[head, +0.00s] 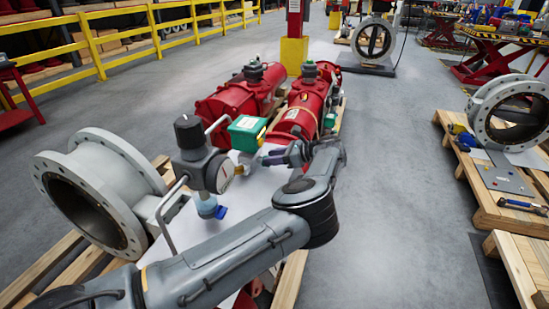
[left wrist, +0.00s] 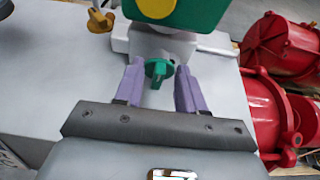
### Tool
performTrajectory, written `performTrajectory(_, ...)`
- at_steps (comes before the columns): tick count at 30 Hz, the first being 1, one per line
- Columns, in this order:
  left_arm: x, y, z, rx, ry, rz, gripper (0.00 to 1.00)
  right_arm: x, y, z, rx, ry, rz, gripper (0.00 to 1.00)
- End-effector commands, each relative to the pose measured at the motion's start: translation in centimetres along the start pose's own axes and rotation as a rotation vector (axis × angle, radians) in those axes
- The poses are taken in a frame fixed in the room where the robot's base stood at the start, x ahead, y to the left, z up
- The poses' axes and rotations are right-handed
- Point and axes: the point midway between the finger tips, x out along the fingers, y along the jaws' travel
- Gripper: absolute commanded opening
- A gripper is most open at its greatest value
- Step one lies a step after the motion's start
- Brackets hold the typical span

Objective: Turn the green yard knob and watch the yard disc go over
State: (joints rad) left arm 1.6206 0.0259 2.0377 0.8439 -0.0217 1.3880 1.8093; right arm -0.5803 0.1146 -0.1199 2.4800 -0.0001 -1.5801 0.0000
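The green knob (left wrist: 158,69) shows in the left wrist view, on a grey block below a green housing. My left gripper (left wrist: 160,78) has its two purple fingers apart, one on each side of the knob. Gaps show between the knob and both fingers, so it is not gripped. In the head view my left gripper (head: 270,157) is beside the green box (head: 246,134) with a yellow-and-white face, and the knob is hidden there. I cannot tell which part is the yard disc. My right gripper is not in view.
A grey flanged valve body (head: 90,190) stands on a pallet at left, near a gauge assembly with a black cap (head: 188,130). Red cylinders (head: 235,97) lie behind the gripper. A yellow handle (left wrist: 100,18) is left of the housing. Open floor (head: 400,190) lies right of my arm.

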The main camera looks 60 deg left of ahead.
Motion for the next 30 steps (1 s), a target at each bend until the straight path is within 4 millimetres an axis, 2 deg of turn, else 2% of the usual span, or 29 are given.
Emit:
performTrajectory(2, 0.0, 0.0, 0.0, 0.000, 0.000, 0.000, 0.38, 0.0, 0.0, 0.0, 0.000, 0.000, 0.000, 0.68)
performTrajectory(9, 0.0, 0.0, 0.0, 0.000, 0.000, 0.000, 0.01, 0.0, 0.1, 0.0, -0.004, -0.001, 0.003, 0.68)
performTrajectory(17, 0.1, -0.1, -0.2, 0.020, 0.000, 0.010, 0.00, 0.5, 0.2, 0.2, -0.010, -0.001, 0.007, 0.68)
performTrajectory(20, 0.3, -0.4, -0.5, 0.088, 0.000, 0.037, 0.00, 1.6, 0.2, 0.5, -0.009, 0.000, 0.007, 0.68)
performTrajectory(30, 0.5, -1.2, -0.9, 0.366, -0.001, 0.152, 0.00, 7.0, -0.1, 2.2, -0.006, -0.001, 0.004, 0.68)
